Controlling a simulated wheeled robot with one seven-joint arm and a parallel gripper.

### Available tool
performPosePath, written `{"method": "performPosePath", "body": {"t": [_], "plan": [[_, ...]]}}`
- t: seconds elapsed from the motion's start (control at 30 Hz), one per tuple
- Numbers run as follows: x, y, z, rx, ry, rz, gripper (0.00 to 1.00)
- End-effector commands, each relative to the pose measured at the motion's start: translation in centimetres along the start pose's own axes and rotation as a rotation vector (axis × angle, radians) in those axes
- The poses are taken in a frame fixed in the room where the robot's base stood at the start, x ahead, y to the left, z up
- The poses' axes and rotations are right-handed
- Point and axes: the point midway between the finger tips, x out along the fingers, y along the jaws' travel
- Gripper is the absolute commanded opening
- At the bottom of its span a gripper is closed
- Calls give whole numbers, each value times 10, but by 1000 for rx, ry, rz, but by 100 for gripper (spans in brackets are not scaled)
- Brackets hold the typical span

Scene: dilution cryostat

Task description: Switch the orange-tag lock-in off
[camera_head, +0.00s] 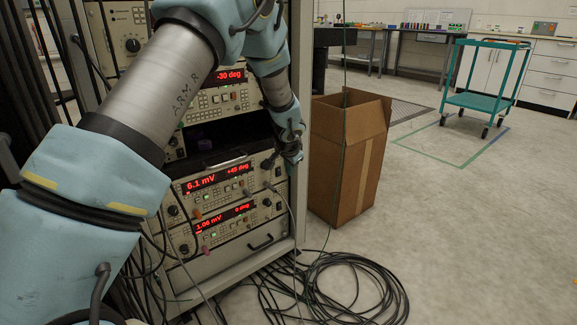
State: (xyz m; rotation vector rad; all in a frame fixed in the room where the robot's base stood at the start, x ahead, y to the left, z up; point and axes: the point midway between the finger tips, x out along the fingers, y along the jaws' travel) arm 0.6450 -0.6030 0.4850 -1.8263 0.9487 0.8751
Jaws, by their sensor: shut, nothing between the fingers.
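Several lock-ins with red displays are stacked in the rack. The middle lock-in (222,190) is lit and reads 6.1 mV and +45 deg. A small orange spot (197,214) shows at its lower left; I cannot tell for sure that it is the tag. The lower lock-in (225,226) is lit and reads 1.00 mV and 0 deg, with a small pinkish spot at its lower left. An upper lock-in (232,96) reads -30 deg and is partly hidden by my arm. My gripper (295,158) is shut and empty, in front of the rack's right side near the middle lock-in's right end.
A tall open cardboard box (343,165) stands just right of the rack. Black cables (340,285) lie coiled on the floor in front, and leads hang over the panels. A teal cart (487,85) stands farther back.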

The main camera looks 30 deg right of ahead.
Motion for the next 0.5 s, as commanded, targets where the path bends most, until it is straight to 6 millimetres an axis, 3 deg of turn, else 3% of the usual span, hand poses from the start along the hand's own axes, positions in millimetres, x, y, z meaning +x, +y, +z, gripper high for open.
{"method": "performPosePath", "body": {"t": [0.03,0.17,0.3,0.5], "plan": [[14,1,2,-1,-2,1,0],[38,-2,2,-2,-1,0,0],[47,-19,4,-3,0,-1,0],[55,-30,4,-2,1,0,0]]}}
